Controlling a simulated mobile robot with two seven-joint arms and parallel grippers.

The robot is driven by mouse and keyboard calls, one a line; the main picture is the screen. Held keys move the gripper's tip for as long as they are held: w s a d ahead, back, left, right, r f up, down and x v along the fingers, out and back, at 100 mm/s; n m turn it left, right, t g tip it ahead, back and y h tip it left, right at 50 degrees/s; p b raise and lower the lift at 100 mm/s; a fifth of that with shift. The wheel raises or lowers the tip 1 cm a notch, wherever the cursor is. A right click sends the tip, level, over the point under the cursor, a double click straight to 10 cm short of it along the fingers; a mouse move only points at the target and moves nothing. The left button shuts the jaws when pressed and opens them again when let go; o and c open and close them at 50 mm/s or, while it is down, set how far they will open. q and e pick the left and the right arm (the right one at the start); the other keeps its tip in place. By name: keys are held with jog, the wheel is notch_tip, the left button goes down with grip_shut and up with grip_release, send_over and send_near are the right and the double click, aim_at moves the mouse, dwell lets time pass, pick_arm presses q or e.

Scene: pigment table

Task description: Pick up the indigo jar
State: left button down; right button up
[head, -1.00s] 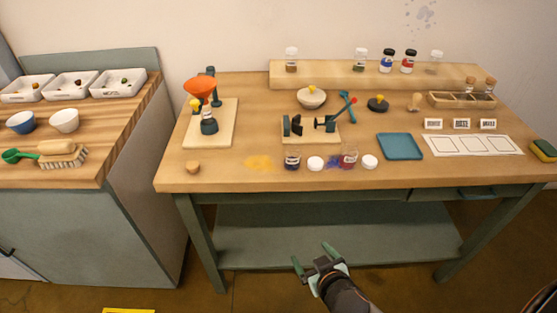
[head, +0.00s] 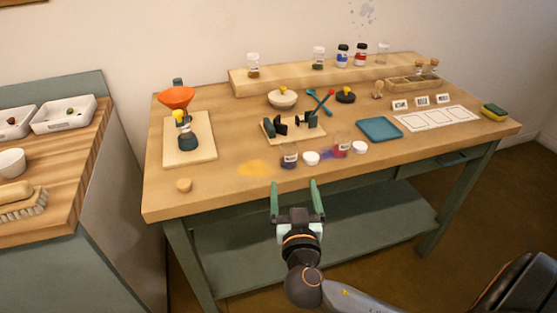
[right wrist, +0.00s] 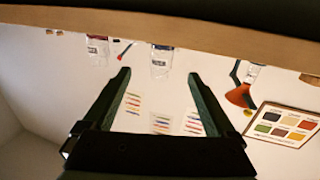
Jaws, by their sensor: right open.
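The jar with dark indigo contents (head: 289,159) stands uncapped near the front edge of the table. It is clear glass with a white label too small to read. It also shows in the right wrist view (right wrist: 161,62), upside down, between the fingers. My right gripper (head: 296,185) is open and empty. Its fingers point towards the table's front edge, short of the jar and apart from it. My left gripper is out of view.
A jar with red contents (head: 342,147) stands to the right, with white lids (head: 311,158) nearby. Behind are a small press (head: 295,124) and a blue tray (head: 379,129). Spilled yellow pigment (head: 254,168) lies to the left. The table's front edge (head: 240,201) is close to the gripper.

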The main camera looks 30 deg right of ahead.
aim_at(289, 159)
jog(key=x, duration=0.4)
jog(key=p+x, duration=0.1)
jog(key=x, duration=0.2)
jog(key=shift+w+r, duration=0.1)
jog(key=shift+r, duration=0.25)
jog(key=x, duration=0.3)
jog(key=p+x, duration=0.1)
jog(key=shift+w+r, duration=0.35)
jog(key=shift+r, duration=0.05)
jog(key=shift+w+d+f, duration=0.1)
jog(key=shift+w+d, duration=0.1)
jog(key=shift+w, duration=0.15)
grip_shut()
